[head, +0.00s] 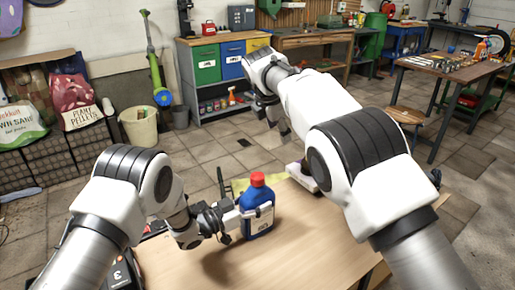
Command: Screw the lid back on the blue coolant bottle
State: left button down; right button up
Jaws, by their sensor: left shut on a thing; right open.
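The blue coolant bottle (258,221) stands upright on the wooden table (185,262), with a pale label on its side. A red lid (257,179) sits on top of its neck; I cannot tell how tightly it is seated. My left gripper (243,215) is shut on the bottle's body from the left. My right gripper (285,132) is open and empty, up in the air beyond the bottle and above the lid's height. Part of the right gripper is hidden behind my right arm.
A dark object with a pale base (302,177) stands at the far right edge, partly hidden by my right arm. Dark and red items (122,270) are at the left edge. The table's front middle is clear.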

aim_at(258, 175)
jog(key=s+a+n+g, duration=0.1)
jog(key=s, duration=0.1)
jog(key=s+a+f+n+g+y, duration=0.1)
jog(key=s+a+n, duration=0.1)
jog(key=s+a+n+g+y, duration=0.1)
jog(key=s+a+n, duration=0.1)
jog(key=shift+s+f+g, duration=0.2)
jog(key=shift+s+g, duration=0.2)
jog(key=shift+s+a+n+y, duration=0.3)
jog(key=shift+s+n, duration=0.1)
notch_tip(258, 175, down, 8)
jog(key=shift+c, duration=0.4)
